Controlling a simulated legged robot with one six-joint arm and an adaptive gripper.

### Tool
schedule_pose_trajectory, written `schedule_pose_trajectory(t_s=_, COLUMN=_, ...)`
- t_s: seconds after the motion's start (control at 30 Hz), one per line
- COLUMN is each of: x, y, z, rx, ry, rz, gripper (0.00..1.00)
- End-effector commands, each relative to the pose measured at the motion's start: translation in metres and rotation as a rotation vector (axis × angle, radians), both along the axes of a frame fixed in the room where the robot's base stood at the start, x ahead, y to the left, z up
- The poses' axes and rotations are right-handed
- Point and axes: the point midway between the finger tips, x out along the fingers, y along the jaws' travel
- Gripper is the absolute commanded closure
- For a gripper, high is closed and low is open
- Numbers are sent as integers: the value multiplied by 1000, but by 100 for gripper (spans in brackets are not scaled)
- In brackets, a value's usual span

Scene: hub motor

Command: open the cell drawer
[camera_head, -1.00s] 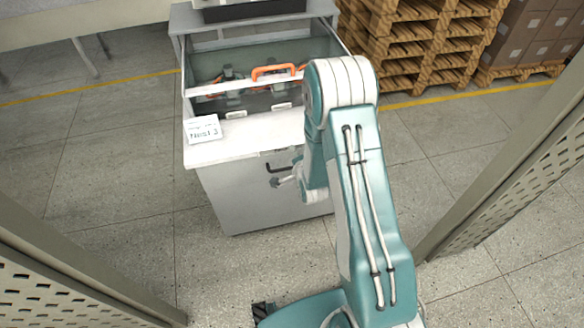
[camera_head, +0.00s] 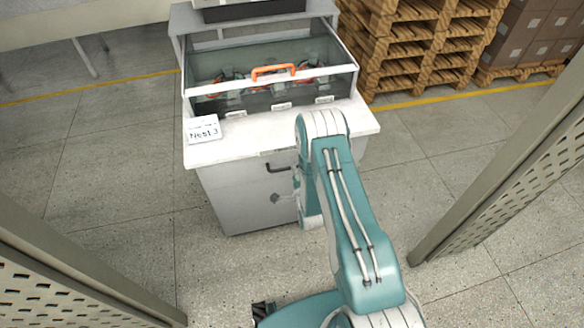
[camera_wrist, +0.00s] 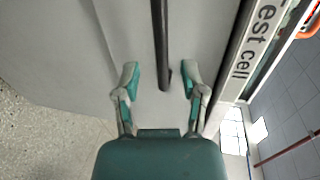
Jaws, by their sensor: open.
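The grey-white test cell cabinet (camera_head: 235,190) stands ahead of me. A dark bar handle (camera_head: 278,168) is on its front, below the worktop edge. In the wrist view the handle (camera_wrist: 162,35) runs down from the top edge, and its end lies between the spread fingers of my gripper (camera_wrist: 160,72). My gripper is open, with green-padded fingertips on either side of the handle; I cannot tell whether they touch it. The drawer front looks flush and closed. In the head view my arm hides most of the gripper.
A glass-fronted bay with an orange handle (camera_head: 273,72) sits above the worktop (camera_head: 240,145). Perforated panels flank me left (camera_head: 60,285) and right (camera_head: 510,165). Wooden pallets (camera_head: 410,45) stand behind at right. The floor left of the cabinet is clear.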

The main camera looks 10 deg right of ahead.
Motion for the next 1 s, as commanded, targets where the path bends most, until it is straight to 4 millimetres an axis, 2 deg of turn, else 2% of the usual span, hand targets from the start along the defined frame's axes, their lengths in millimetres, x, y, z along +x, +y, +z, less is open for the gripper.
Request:
schedule_pose_trajectory(t_s=0.1, x=21, y=0, z=-4, rx=0, ry=-3, rz=0, gripper=46)
schedule_pose_trajectory(t_s=0.23, x=34, y=0, z=-7, rx=0, ry=-1, rz=0, gripper=46)
schedule_pose_trajectory(t_s=0.6, x=41, y=0, z=-8, rx=0, ry=1, rz=0, gripper=46)
schedule_pose_trajectory(t_s=0.63, x=41, y=0, z=-8, rx=0, ry=1, rz=0, gripper=55)
schedule_pose_trajectory(t_s=0.73, x=41, y=0, z=-8, rx=-1, ry=1, rz=0, gripper=100)
schedule_pose_trajectory(t_s=1.0, x=41, y=0, z=-9, rx=-1, ry=3, rz=0, gripper=100)
